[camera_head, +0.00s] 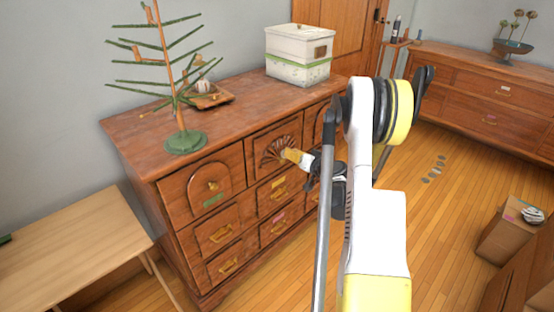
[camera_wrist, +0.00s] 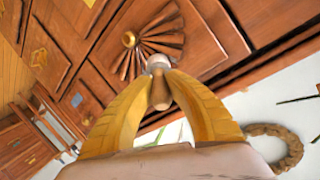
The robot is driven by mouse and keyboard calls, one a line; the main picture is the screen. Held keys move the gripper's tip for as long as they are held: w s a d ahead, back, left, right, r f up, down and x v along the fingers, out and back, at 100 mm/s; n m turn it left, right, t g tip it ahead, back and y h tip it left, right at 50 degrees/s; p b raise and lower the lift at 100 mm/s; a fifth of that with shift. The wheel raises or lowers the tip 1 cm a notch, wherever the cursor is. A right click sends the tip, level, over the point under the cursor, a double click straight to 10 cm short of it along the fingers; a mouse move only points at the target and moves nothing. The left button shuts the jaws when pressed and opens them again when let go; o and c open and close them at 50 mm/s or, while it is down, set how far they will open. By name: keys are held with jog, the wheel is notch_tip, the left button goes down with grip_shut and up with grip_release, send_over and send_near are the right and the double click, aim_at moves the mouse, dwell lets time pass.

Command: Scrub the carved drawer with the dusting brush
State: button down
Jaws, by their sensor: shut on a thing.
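The carved drawer (camera_head: 268,153) is in the top row of the wooden dresser, with a fan-shaped relief. Its fan and round knob (camera_wrist: 128,39) also show in the wrist view. My gripper (camera_head: 294,156) is in front of this drawer. In the wrist view its yellow fingers (camera_wrist: 160,84) are shut on the dusting brush (camera_wrist: 160,96), whose brown handle shows between them. The brush's pale end overlaps the edge of the fan; I cannot tell whether it touches the drawer.
The dresser top (camera_head: 235,95) holds a green wire tree (camera_head: 186,142), a small tray (camera_head: 212,101) and a white box (camera_head: 299,55). A light wooden table (camera_head: 75,240) stands at left. A low box (camera_head: 507,238) stands on the floor at right. Floor between dressers is mostly clear.

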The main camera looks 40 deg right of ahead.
dwell(0.3)
jog(key=w, duration=0.4)
jog(key=shift+w+a, duration=0.2)
jog(key=shift+w, duration=0.15)
jog(key=d, duration=0.7)
jog(key=shift+w+d, duration=0.25)
jog(key=shift+w, duration=0.15)
jog(key=shift+w, duration=0.4)
jog(key=shift+a, duration=0.1)
dwell(0.5)
jog(key=shift+s+a, duration=0.15)
jog(key=shift+a, duration=1.8)
jog(key=shift+s+a, duration=0.1)
jog(key=shift+a, duration=1.85)
jog(key=shift+d, duration=0.15)
